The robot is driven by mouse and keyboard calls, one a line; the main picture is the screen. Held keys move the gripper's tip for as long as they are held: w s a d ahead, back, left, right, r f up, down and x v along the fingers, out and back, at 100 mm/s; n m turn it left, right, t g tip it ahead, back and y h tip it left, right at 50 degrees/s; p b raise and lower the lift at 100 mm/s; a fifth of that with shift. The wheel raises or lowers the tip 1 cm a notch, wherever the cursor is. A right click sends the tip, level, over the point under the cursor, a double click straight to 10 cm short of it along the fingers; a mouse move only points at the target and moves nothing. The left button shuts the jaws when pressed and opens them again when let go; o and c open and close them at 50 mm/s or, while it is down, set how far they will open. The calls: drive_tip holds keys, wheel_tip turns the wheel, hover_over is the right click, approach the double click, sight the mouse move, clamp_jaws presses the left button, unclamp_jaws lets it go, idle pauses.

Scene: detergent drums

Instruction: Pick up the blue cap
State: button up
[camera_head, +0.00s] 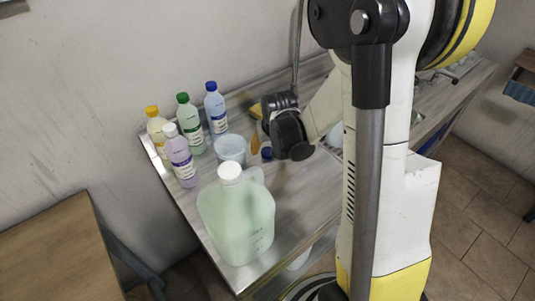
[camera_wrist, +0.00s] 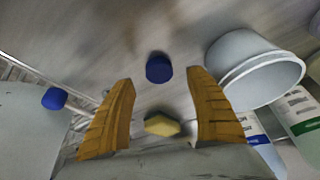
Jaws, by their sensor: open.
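A small round blue cap (camera_wrist: 159,68) lies on the grey table top. In the wrist view it shows ahead of the gap between the fingertips, with no finger touching it. The blue cap also shows in the head view (camera_head: 267,153), just beside my gripper. My gripper (camera_wrist: 160,79) is open, with its two orange-brown fingers spread and nothing held between them. In the head view my wrist hides much of the gripper. A second blue round thing (camera_wrist: 54,98) shows at the left of the wrist view; I cannot tell what it belongs to.
A pale tub (camera_wrist: 255,75) stands close right of the cap. A yellow sponge (camera_wrist: 162,125) shows between the finger bases. A large green jug (camera_head: 236,218) stands at the table's front. Several bottles, including a blue one (camera_head: 215,112), stand at the back left.

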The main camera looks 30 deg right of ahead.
sight(268, 151)
drive_tip(key=b+x, duration=0.1)
drive_tip(key=x, duration=0.3)
drive_tip(key=shift+d, duration=0.1)
drive_tip(key=c, duration=0.8)
drive_tip(key=shift+r, duration=0.15)
